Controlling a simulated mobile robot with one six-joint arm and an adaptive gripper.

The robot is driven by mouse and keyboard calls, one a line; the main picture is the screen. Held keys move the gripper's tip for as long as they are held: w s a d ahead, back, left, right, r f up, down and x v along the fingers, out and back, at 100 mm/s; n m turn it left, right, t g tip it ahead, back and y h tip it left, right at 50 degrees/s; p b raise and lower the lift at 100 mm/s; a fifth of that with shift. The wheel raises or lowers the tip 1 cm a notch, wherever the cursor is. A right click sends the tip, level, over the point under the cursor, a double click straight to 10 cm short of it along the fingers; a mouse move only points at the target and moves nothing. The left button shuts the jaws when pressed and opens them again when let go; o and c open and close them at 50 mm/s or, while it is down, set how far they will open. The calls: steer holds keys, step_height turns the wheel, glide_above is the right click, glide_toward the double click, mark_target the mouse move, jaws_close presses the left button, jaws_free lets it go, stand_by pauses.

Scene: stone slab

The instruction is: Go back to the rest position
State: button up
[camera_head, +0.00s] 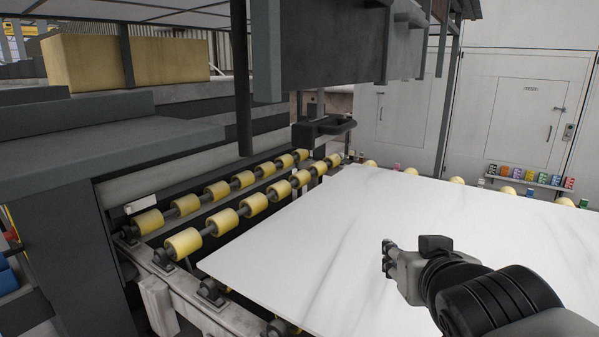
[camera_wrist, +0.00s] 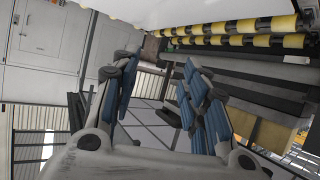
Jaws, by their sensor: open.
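My gripper (camera_head: 387,258) is at the lower right of the head view, with the white stone slab (camera_head: 330,245) behind it in the picture. I cannot tell its exact height over the slab. In the wrist view my gripper (camera_wrist: 160,95) shows two fingers with blue pads set wide apart. The space between them is empty, and only background shows through.
Yellow rollers (camera_head: 183,243) run along the slab's left side. A dark machine frame (camera_head: 330,45) overhangs the far left part. Small coloured items (camera_head: 528,174) sit on a shelf by the white wall cabinets (camera_head: 520,120). The slab's top looks clear.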

steer(key=s+a+f+g, duration=0.2)
steer(key=s+f+g, duration=0.2)
steer(key=s+f, duration=0.3)
steer(key=s+a+f+g+y, duration=0.1)
steer(key=s+f+g, duration=0.3)
steer(key=s, duration=0.9)
step_height(320, 180, down, 3)
steer(key=shift+s+a+r+n, duration=0.1)
steer(key=shift+s+a+n, duration=0.1)
steer(key=shift+a+n, duration=0.2)
steer(key=shift+d, duration=0.1)
steer(key=shift+c, duration=0.2)
